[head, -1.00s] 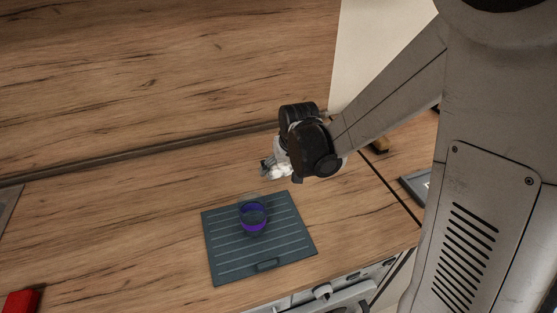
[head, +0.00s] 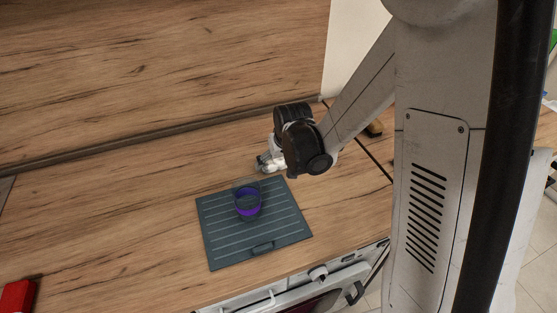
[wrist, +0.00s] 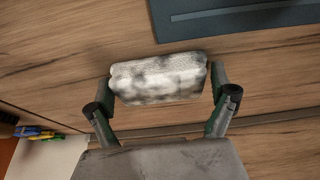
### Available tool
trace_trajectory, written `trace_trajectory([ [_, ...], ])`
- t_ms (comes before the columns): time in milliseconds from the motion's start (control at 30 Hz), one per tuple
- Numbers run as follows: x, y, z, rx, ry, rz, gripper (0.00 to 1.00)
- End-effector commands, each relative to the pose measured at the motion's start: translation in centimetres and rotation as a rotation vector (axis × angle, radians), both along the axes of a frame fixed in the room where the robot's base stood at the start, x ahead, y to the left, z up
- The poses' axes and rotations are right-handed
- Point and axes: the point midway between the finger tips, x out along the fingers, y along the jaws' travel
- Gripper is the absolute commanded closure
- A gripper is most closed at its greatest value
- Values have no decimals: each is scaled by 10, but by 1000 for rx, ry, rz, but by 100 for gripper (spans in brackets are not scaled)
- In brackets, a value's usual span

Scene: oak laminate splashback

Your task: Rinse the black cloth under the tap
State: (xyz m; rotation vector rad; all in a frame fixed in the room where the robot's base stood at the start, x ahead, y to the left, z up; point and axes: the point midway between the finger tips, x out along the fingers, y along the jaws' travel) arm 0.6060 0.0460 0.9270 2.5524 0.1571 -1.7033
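No plainly black cloth shows. A crumpled white-and-grey mottled bundle (wrist: 158,78), perhaps a cloth, lies between the fingertips of my gripper (wrist: 160,84) in the wrist view. A finger presses at each end of it, so my gripper looks shut on it. In the head view my gripper (head: 268,163) is over the counter, just behind the dark ribbed board, with the pale bundle partly hidden by the wrist. No tap is in view.
A clear tumbler with a purple band (head: 247,203) stands on the dark ribbed board (head: 228,252). A red object (head: 17,296) is at the front left. A grey edge (head: 6,187) shows at far left. The wooden counter (head: 110,225) between is clear.

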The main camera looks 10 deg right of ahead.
Motion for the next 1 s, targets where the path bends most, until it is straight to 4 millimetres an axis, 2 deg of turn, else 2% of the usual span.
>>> trace_trajectory([
  [467,-1,0,7,0,0,0,0],
  [1000,-28,-4,71,0,0,0,0],
])
